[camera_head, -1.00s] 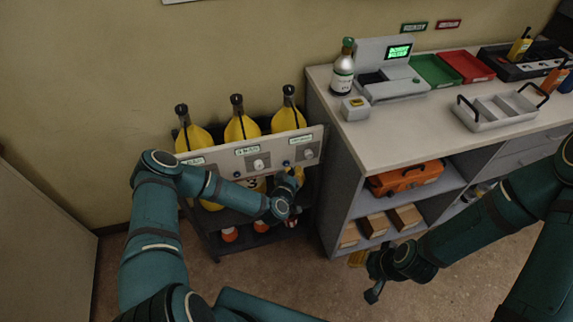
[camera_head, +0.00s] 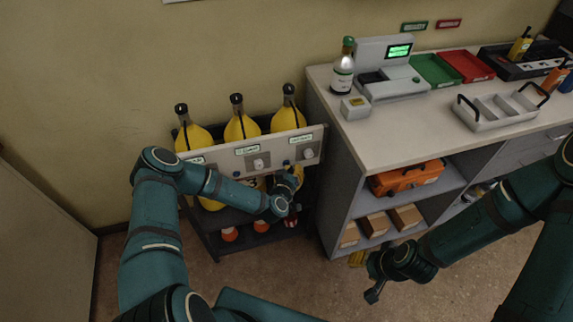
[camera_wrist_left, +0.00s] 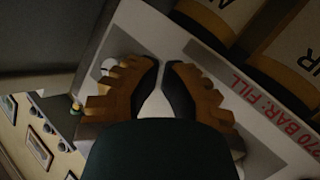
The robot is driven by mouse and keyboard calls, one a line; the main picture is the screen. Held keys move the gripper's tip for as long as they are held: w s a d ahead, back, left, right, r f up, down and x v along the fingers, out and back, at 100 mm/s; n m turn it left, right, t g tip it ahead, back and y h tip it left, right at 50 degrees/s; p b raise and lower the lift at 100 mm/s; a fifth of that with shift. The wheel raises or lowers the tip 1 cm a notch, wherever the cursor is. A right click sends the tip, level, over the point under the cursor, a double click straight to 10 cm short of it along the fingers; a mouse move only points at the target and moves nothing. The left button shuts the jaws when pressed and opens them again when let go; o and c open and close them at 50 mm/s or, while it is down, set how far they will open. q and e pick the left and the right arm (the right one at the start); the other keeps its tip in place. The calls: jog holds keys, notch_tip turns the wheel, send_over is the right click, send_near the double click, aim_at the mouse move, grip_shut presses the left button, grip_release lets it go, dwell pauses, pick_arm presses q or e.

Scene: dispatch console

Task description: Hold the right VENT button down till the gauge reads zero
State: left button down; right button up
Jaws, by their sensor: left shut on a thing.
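A pale panel (camera_head: 220,158) stands in front of yellow bottles, with two round gauges, the left (camera_head: 260,163) and the right (camera_head: 308,153). Their needles are too small to read. A small blue button (camera_head: 285,163) shows left of the right gauge. My left gripper (camera_head: 295,176) is at the panel's lower edge, just below that button. In the left wrist view, its fingers (camera_wrist_left: 161,72) are close together before the panel; what they hold is hidden. My right gripper (camera_head: 371,287) hangs low in front of the shelf unit, its jaws unclear.
The yellow bottles (camera_head: 241,126) stand on a dark rack. To the right is a counter (camera_head: 400,130) with a bottle (camera_head: 343,70), a device, trays and a caddy (camera_head: 497,110). An orange case (camera_head: 405,178) and boxes sit on shelves below. The floor in front is clear.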

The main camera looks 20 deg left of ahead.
pick_arm(q)
jog(key=shift+w+a, duration=0.3)
jog(key=shift+w, duration=0.15)
dwell(1.8)
jog(key=shift+s, duration=0.1)
jog(key=shift+s+d, duration=0.5)
jog(key=shift+s, duration=0.1)
jog(key=shift+s, duration=0.1)
jog(key=shift+s+d+p, duration=0.4)
jog(key=shift+s+d, duration=0.3)
jog(key=shift+s, duration=0.3)
jog(key=shift+s+d+p, duration=0.35)
jog(key=shift+s+d, duration=0.35)
jog(key=shift+s, duration=0.3)
